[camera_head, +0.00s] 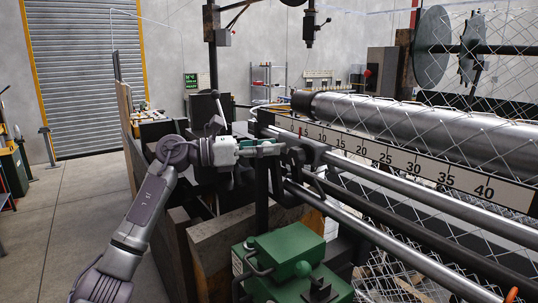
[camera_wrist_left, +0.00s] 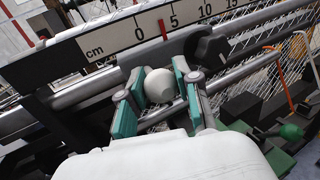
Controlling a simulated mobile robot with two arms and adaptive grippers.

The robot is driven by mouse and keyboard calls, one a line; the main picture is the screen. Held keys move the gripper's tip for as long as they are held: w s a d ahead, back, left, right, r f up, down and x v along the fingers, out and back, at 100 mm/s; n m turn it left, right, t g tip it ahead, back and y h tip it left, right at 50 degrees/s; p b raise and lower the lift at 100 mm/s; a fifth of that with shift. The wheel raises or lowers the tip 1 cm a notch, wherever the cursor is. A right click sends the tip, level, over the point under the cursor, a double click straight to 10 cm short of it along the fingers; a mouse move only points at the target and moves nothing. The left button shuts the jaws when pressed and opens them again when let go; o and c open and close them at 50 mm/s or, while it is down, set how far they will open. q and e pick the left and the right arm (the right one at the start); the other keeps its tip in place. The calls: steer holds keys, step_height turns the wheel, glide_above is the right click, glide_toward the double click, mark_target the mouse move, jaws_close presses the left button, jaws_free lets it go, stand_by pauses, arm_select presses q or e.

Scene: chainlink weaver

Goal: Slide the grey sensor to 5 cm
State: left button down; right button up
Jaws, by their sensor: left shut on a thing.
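My left gripper (camera_head: 264,147) reaches in from the left to the front rail below the scale. In the left wrist view its green-padded fingers (camera_wrist_left: 158,78) are shut on the rounded pale grey knob of the grey sensor (camera_wrist_left: 160,88), one finger on each side. A dark bracket (camera_head: 310,150) sits on the rail next to the fingers. The white cm scale (camera_head: 402,160) runs behind the rail. A red pointer (camera_wrist_left: 162,29) stands between the 0 and 5 marks, nearer to 5. My right gripper is not in view.
A long steel roller (camera_head: 400,118) and chain-link mesh lie behind the scale. A green machine block (camera_head: 290,250) with a green ball knob (camera_head: 303,268) stands in front, below the rails (camera_head: 400,255). The floor at the left is open.

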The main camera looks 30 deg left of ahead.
arm_select(q)
steer(key=shift+d+f, duration=0.2)
steer(key=shift+d, duration=0.15)
steer(key=c, duration=0.8)
jaws_free()
steer(key=shift+s+d+r, duration=0.15)
steer(key=shift+s+d, duration=0.1)
steer(key=shift+d, duration=0.2)
steer(key=shift+s+d+r, duration=0.1)
steer(key=shift+s+d, duration=0.1)
steer(key=shift+d, duration=0.2)
steer(key=v, duration=1.2)
steer(key=shift+w+a, duration=0.2)
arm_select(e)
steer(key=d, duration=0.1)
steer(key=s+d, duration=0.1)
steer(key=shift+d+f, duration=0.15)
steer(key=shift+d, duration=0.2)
